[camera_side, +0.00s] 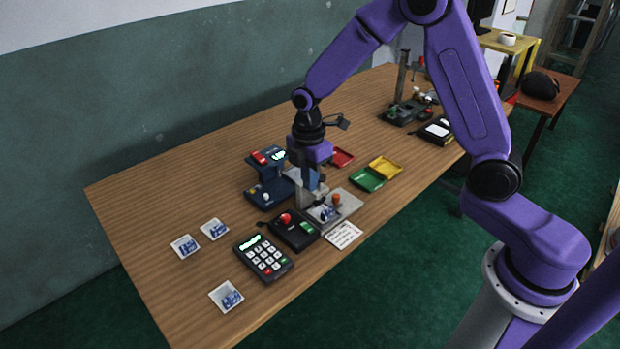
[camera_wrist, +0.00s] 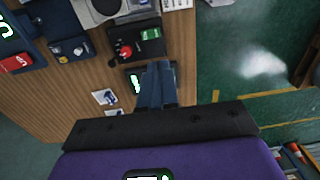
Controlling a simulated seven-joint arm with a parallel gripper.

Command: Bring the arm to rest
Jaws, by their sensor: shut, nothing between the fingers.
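My gripper (camera_side: 307,190) hangs from the purple arm, pointing down over the middle of the wooden table (camera_side: 150,200), among the small devices. In the wrist view its fingers (camera_wrist: 158,70) are together with nothing between them. In that view they overlap the keypad with a lit display (camera_wrist: 136,82). In the side view the fingers partly hide the grey device (camera_side: 345,203) behind them, and I cannot tell how far above it they are.
A black box with a red knob (camera_side: 293,230), the keypad (camera_side: 263,258) and a dark blue device (camera_side: 268,195) stand close by. Green (camera_side: 367,180) and yellow (camera_side: 386,167) trays lie to the right. Several picture cards (camera_side: 226,296) lie at left, with bare table around them.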

